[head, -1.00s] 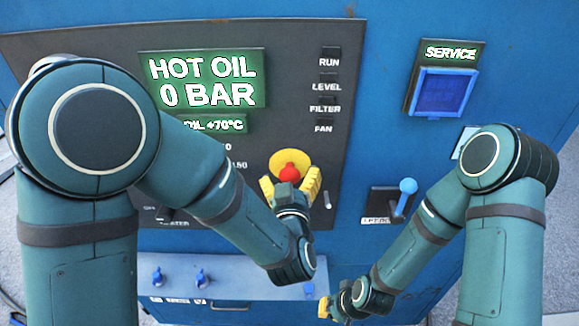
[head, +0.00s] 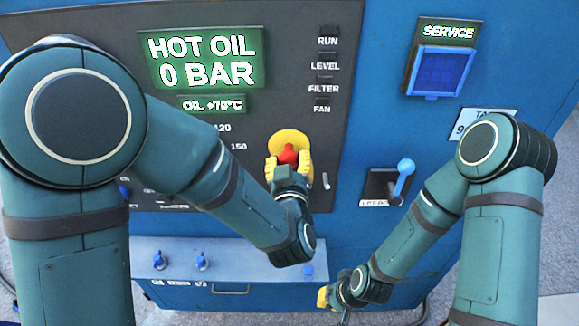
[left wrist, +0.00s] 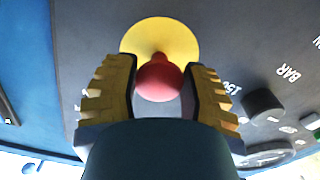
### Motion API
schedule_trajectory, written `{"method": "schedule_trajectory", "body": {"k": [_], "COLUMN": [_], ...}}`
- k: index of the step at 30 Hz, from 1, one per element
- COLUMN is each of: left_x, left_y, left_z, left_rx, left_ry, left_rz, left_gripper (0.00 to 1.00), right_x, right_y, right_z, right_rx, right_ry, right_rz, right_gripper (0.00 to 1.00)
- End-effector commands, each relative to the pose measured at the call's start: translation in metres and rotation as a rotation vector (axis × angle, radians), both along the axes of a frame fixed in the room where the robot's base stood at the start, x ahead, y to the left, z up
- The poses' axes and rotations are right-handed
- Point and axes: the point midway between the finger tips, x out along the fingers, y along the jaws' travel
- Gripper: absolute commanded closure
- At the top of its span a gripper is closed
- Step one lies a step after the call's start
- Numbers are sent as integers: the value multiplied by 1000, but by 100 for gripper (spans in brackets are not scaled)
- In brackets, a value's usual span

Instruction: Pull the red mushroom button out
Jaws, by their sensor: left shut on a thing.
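The red mushroom button (head: 288,156) sits on a round yellow plate (head: 289,139) on the dark panel. In the left wrist view, the red button (left wrist: 158,80) is in front of the yellow plate (left wrist: 160,36). My left gripper (head: 287,168) has its yellow fingers on either side of the button and is shut on it. The left wrist view shows these fingers (left wrist: 158,92) flanking the red head; exact contact is hard to see there. My right gripper (head: 324,297) hangs low near the cabinet's lower front, its fingers too small to judge.
A blue-handled lever (head: 404,178) stands out right of the button. A dark knob (left wrist: 264,106) is near the button in the left wrist view. A ledge with blue valves (head: 202,261) runs below the panel.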

Motion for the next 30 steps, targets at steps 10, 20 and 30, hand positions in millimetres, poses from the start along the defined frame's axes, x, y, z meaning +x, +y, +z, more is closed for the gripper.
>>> {"method": "schedule_trajectory", "body": {"k": [10,20,30], "left_x": [2,2,2], "left_y": [0,0,0], "left_z": [-1,-1,26], "left_rx": [3,2,-1], "left_ry": [5,3,-4], "left_rz": [-2,-1,0], "left_gripper": [98,22,22], "right_x": [-1,-1,-1], "right_y": [0,0,0], "right_z": [-4,-4,-4], "right_rx": [0,0,0], "right_ry": [2,2,2], "right_rz": [2,2,2], "right_gripper": [100,100,100]}}
